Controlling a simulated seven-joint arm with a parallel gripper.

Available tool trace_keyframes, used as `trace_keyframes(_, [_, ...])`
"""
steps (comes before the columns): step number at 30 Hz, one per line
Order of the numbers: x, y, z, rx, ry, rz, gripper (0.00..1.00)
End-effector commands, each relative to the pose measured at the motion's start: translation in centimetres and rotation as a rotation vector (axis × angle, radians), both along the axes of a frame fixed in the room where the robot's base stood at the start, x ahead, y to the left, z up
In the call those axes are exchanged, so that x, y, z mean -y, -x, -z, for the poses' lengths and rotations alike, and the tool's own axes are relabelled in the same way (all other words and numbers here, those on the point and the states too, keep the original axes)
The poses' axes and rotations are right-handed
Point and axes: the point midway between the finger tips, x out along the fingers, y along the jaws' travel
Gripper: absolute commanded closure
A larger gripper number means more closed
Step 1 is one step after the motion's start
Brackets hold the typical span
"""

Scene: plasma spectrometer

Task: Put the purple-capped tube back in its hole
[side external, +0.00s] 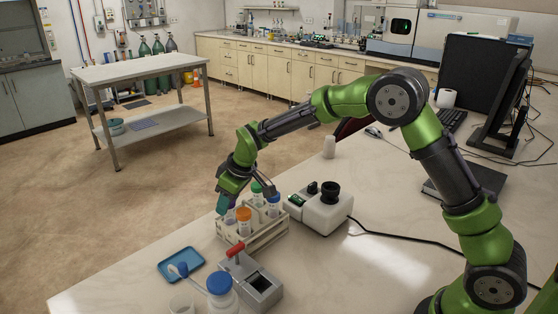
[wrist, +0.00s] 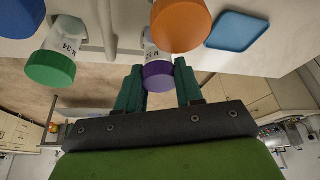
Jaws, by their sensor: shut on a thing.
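The purple-capped tube (wrist: 158,76) sits between the two teal fingers of my gripper (wrist: 158,88) in the wrist view, which are shut on it at the cap. Its pale, labelled body points away toward the rack. Its lower end is not clear, so I cannot tell whether it is in a hole. In the side view, my gripper (side external: 223,203) is at the left end of the pale tube rack (side external: 262,241), and its fingers mostly hide the held tube.
The rack also holds an orange-capped tube (side external: 243,214), a green-capped tube (side external: 257,187) and a blue-capped tube (side external: 273,198). A blue tray (side external: 181,264), a blue-lidded bottle (side external: 220,290), a grey device with a red handle (side external: 258,286) and a white instrument (side external: 320,213) stand close by.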

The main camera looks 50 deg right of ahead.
Motion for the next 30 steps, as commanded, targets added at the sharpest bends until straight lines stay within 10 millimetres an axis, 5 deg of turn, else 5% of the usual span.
trace_keyframes(6, [0.0, 0.0, 0.1, -0.001, 0.0, 0.0, 0.38])
trace_keyframes(17, [0.0, 0.1, -0.5, 0.001, -0.001, 0.001, 0.38])
trace_keyframes(30, [1.3, 3.1, -8.5, 0.003, -0.001, 0.001, 0.38])
